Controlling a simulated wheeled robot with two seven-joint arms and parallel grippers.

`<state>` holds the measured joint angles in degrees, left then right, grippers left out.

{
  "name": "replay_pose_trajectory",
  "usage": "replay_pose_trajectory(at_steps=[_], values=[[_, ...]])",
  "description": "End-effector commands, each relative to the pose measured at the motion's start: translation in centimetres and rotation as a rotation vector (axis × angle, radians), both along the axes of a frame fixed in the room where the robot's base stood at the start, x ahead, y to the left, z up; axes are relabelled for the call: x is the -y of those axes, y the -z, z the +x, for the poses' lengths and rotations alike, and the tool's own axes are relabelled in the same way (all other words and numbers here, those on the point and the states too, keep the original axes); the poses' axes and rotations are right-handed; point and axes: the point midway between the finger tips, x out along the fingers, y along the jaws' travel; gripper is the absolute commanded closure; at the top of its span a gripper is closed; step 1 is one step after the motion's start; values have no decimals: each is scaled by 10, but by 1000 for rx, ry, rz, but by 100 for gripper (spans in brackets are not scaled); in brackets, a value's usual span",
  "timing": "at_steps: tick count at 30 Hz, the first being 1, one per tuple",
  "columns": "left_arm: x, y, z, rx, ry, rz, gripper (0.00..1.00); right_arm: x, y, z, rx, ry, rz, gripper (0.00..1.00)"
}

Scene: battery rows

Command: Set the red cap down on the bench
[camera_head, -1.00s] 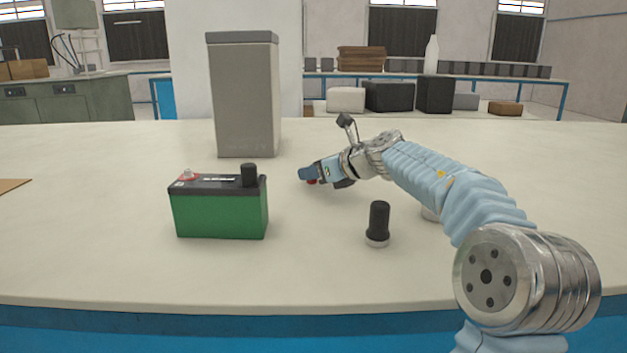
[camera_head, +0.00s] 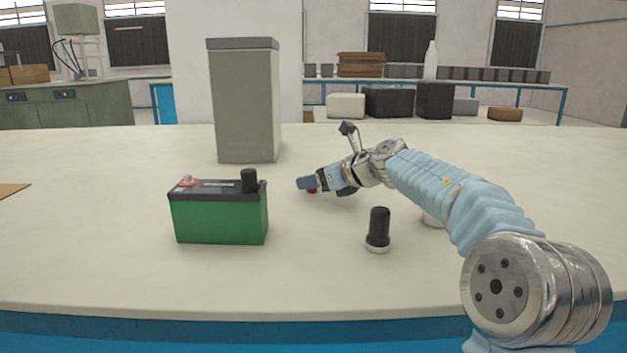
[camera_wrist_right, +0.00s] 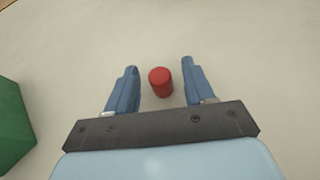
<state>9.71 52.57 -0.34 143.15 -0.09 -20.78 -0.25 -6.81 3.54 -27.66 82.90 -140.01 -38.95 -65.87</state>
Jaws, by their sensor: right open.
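The red cap (camera_wrist_right: 161,82) stands on the bench (camera_head: 320,270), between the spread fingers of my right gripper (camera_wrist_right: 157,84) in the right wrist view. Bench surface shows on both sides between the cap and the fingers, so neither finger touches it. In the head view my right gripper (camera_head: 308,184) is low over the bench, right of the green battery. My right gripper is open. My left gripper is not in view.
The green battery (camera_head: 220,219) stands left of my gripper, with a black cap (camera_head: 249,180) on its right terminal and a bare left terminal on red. A tall grey box (camera_head: 245,105) stands behind.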

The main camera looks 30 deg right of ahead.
Motion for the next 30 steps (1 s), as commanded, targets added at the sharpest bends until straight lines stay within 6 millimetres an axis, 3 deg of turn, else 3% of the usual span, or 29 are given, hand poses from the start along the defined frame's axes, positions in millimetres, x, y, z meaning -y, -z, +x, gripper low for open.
replay_pose_trajectory(at_steps=[9, 15, 30], values=[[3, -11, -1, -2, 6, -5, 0, 17, -30, -65, 3, 2, 1, 47], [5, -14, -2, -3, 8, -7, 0, 24, -41, -93, 2, 2, 2, 47], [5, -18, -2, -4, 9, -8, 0, 25, -47, -100, 1, 0, 0, 47]])
